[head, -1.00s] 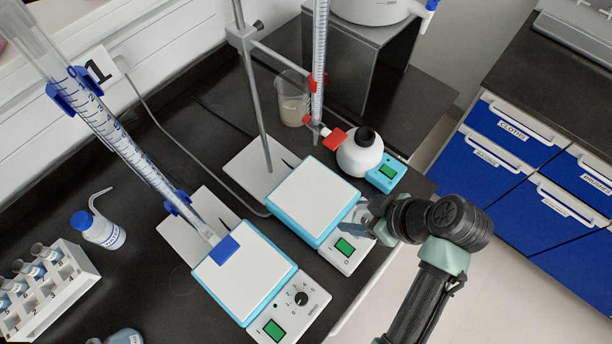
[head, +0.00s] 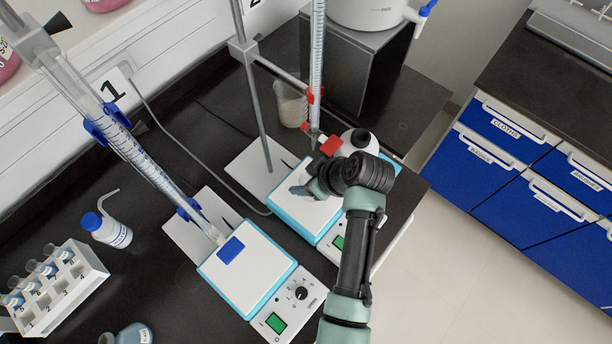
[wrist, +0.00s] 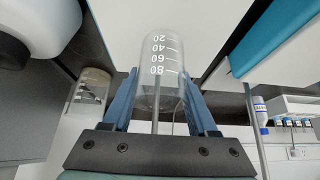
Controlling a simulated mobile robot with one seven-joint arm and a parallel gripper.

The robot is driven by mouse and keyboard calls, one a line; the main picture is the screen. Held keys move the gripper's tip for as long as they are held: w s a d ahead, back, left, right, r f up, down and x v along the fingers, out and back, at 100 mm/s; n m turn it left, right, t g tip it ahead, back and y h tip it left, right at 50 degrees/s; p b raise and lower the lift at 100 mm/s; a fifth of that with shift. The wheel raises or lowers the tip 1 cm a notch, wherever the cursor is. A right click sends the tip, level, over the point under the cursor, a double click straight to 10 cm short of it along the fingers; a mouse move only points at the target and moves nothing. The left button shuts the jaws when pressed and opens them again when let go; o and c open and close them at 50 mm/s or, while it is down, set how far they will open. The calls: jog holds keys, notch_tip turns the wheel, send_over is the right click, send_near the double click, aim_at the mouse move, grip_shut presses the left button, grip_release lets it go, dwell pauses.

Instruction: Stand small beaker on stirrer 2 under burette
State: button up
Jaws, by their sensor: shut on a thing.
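The small beaker (wrist: 160,50) is clear glass with white marks 20 to 80. My gripper (wrist: 160,88) is shut on it, one blue finger on each side. In the head view my gripper (head: 310,188) is over the far part of the white, blue-rimmed plate of stirrer 2 (head: 297,217), in front of the burette (head: 318,60) with red clamps. My wrist hides most of the beaker there, and I cannot tell whether its base touches the plate.
A stand rod (head: 254,100) rises behind the plate. A beaker with cloudy contents (head: 291,112) stands behind. A white rounded device (head: 358,142) is close on the right. Stirrer 1 (head: 245,275) with another burette (head: 130,145) is at the left.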

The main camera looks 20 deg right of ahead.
jog(key=o, duration=1.4)
jog(key=shift+f, duration=0.1)
jog(key=shift+c, duration=0.2)
jog(key=b+v, duration=0.1)
jog(key=v, duration=1.1)
